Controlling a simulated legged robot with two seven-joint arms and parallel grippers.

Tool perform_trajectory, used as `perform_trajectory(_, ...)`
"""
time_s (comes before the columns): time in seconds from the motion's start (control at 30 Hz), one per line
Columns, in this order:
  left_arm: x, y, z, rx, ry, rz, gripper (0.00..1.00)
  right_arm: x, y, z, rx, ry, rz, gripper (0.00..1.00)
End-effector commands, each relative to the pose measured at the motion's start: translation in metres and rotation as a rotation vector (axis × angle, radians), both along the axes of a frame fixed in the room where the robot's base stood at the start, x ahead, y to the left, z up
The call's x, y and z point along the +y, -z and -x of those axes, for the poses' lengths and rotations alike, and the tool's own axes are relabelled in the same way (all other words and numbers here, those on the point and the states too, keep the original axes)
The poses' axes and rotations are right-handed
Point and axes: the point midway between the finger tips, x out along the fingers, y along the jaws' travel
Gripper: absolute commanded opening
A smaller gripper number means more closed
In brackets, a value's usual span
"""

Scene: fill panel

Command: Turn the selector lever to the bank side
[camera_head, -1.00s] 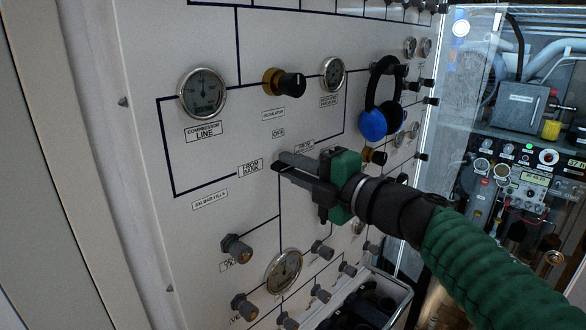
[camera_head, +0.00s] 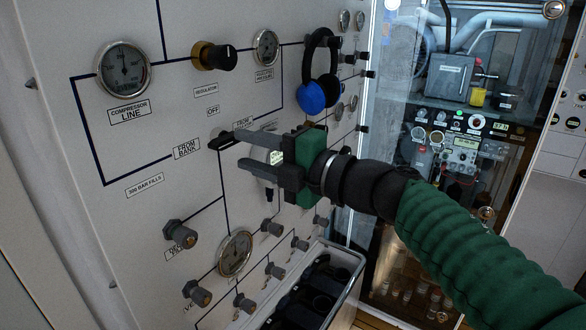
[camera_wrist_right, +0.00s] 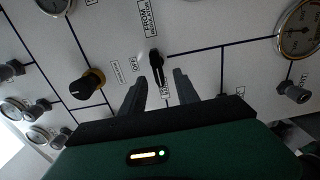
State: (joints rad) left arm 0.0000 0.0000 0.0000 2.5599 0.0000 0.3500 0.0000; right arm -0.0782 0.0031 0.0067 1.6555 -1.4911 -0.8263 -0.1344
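The selector lever (camera_head: 221,142) is a small black handle on the white panel. In the head view it lies beside the "FROM BANK" label (camera_head: 187,149). In the wrist view the fingertips (camera_wrist_right: 160,76) lie on either side of the lever's end, without visible contact. My left gripper is not in view.
A black regulator knob (camera_head: 215,57) and gauges, including the compressor gauge (camera_head: 124,68), surround the lever. Blue ear defenders (camera_head: 318,85) hang to the right. Valve knobs and a tray (camera_head: 345,262) of dark items are below.

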Motion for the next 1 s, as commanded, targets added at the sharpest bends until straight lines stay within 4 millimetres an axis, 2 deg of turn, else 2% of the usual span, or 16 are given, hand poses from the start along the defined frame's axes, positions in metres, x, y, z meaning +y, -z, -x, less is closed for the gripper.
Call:
perform_trajectory(0.1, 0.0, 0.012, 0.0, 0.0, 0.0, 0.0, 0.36, -0.03, 0.004, 0.023, -0.002, 0.004, 0.0, 0.37)
perform_trajectory(0.3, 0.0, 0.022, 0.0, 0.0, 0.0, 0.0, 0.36, -0.072, 0.004, 0.055, 0.001, 0.002, 0.001, 0.37)
perform_trajectory(0.4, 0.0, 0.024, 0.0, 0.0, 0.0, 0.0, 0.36, -0.085, 0.004, 0.064, 0.002, 0.001, 0.001, 0.37)
perform_trajectory(0.57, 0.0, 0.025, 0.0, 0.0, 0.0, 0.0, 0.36, -0.093, 0.003, 0.072, 0.003, -0.002, 0.001, 0.37)
perform_trajectory(0.8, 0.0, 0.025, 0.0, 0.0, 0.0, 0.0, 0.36, -0.094, 0.002, 0.071, 0.004, 0.0, -0.001, 0.37)
perform_trajectory(0.87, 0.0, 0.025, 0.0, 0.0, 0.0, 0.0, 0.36, -0.095, 0.005, 0.065, 0.017, 0.02, -0.027, 0.37)
perform_trajectory(0.97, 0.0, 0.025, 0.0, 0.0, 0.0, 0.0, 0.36, -0.111, 0.022, 0.034, 0.104, 0.144, -0.176, 0.37)
perform_trajectory(1.0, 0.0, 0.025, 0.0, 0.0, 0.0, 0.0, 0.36, -0.124, 0.038, 0.015, 0.167, 0.232, -0.267, 0.37)
